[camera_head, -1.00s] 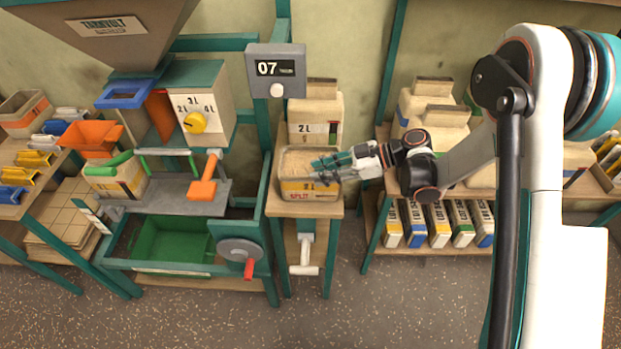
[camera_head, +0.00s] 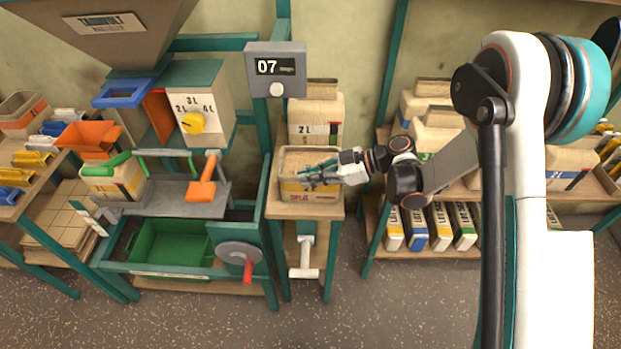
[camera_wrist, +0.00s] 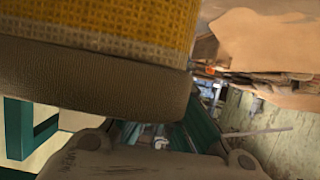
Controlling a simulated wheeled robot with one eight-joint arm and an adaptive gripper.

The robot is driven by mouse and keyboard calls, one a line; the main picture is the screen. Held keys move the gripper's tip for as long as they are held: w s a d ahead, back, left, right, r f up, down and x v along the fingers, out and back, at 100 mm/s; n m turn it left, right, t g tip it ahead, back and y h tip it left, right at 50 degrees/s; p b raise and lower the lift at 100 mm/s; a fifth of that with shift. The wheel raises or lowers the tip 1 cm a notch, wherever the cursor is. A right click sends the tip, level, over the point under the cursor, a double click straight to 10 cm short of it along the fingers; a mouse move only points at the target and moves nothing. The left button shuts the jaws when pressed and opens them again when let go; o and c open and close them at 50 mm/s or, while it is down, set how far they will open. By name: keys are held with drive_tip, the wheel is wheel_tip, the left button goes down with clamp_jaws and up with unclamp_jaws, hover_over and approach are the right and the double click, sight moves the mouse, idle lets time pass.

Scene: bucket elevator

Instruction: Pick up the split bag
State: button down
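The split bag (camera_head: 299,188) is a tan open-topped bag with a yellow band and red "SPLIT" lettering. It stands on the small wooden stand in the middle of the head view. My gripper (camera_head: 310,178) reaches in from the right, its teal fingers over the bag's right front part. The fingers look spread apart. In the wrist view the bag's woven yellow and brown side (camera_wrist: 100,70) fills the upper left, very close. The gripper's teal fingers (camera_wrist: 163,135) show below it with a gap between them. Whether they touch the bag cannot be told.
A tan 2L bag (camera_head: 316,115) stands just behind the split bag. The display post (camera_head: 275,68) and hopper frame rise close on the left. A shelf (camera_head: 440,252) with bags and lot-marked boxes stands right. The floor in front is clear.

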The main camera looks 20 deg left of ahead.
drive_tip(key=shift+r, duration=0.15)
wheel_tip(320, 180, up, 10)
drive_tip(key=p, duration=0.3)
idle(0.5)
